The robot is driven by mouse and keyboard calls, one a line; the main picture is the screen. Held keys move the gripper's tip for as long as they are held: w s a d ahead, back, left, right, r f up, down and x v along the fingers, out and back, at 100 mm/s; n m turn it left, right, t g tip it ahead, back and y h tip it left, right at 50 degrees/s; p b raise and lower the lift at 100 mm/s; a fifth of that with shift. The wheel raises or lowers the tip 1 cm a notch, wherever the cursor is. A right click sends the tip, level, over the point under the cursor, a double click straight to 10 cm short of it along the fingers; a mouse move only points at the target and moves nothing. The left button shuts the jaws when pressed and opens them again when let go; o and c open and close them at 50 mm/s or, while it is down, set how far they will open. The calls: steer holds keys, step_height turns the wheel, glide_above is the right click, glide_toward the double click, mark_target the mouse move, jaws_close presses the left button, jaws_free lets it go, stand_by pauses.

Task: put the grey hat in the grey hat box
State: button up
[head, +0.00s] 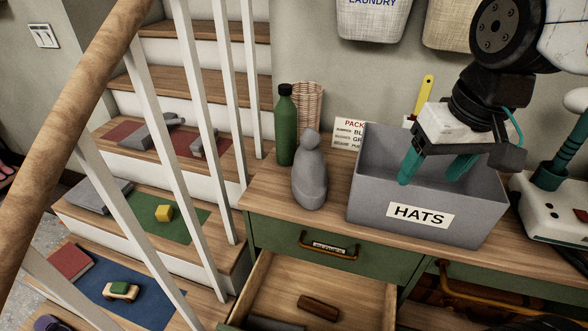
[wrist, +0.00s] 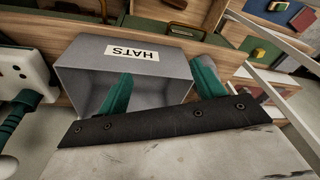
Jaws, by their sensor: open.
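The grey hat box (head: 370,208) is an open-topped bin labelled HATS on the wooden cabinet top. It also shows in the wrist view (wrist: 80,78), where the visible part of its inside looks plain grey. My gripper (head: 431,176) is over the box mouth, with its teal fingers apart and pointing down. In the wrist view the open fingers (wrist: 160,84) have nothing between them. A grey, rounded thing with a knobbed top (head: 310,180) stands left of the box, apart from it. I cannot tell if it is the grey hat. The box floor is partly hidden.
A green bottle (head: 285,128) and a wicker basket (head: 309,104) stand behind the grey thing. A white device (head: 545,212) is close to the box's right. An open drawer (head: 290,290) juts out below. Stair railings are at the left.

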steer(key=w+a+t+y, duration=0.1)
steer(key=w+a, duration=0.4)
steer(key=w, duration=0.4)
steer(key=n+y, duration=0.1)
glide_toward(314, 132)
step_height(314, 132, down, 3)
steer(key=shift+t, duration=0.5)
steer(key=x, duration=0.8)
steer(key=shift+w+a, duration=0.1)
steer(key=shift+a, duration=0.2)
steer(key=c, duration=1.4)
steer(key=shift+c, duration=0.2)
steer(key=shift+r, duration=0.1)
